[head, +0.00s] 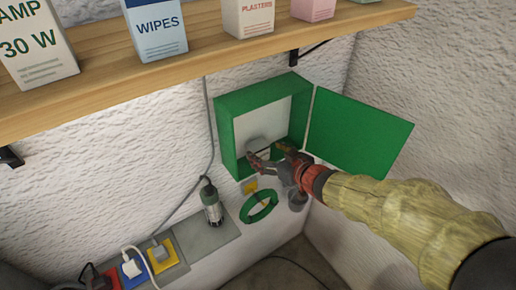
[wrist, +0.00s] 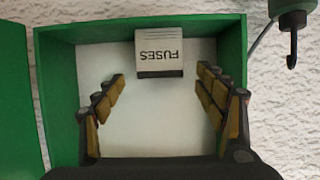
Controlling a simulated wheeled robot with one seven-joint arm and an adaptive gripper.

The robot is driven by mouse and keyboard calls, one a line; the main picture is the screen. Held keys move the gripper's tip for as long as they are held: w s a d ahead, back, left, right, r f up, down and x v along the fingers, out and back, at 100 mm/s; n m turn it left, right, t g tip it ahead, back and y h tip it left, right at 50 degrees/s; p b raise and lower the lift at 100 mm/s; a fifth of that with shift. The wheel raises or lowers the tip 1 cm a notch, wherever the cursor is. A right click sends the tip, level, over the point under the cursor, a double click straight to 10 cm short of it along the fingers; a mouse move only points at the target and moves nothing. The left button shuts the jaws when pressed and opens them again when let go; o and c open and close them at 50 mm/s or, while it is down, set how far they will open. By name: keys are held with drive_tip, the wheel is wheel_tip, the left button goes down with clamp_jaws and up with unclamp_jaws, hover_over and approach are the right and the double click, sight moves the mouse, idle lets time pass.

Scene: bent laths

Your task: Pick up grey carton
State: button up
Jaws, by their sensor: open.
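The grey carton (wrist: 159,52) has a pale face marked FUSES, upside down in the wrist view, and a dark end. It is inside the open green cabinet (head: 227,138), against the wall that is at the top of the wrist view. My gripper (head: 268,154) reaches into the cabinet opening. In the wrist view its two fingers (wrist: 161,76) are spread wide, with the carton ahead of and between their tips. Nothing is held and I see no contact. In the head view my gripper largely hides the carton.
The cabinet's green door (head: 360,132) stands open on the right in the head view. A wooden shelf (head: 200,66) with several boxes runs above.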

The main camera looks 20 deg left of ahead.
sight(262, 150)
drive_tip(key=x, duration=0.6)
drive_tip(key=shift+f, duration=0.2)
drive_tip(key=shift+c, duration=1.1)
drive_tip(key=c, duration=1.1)
drive_tip(key=shift+o, duration=0.2)
drive_tip(key=shift+r, duration=0.15)
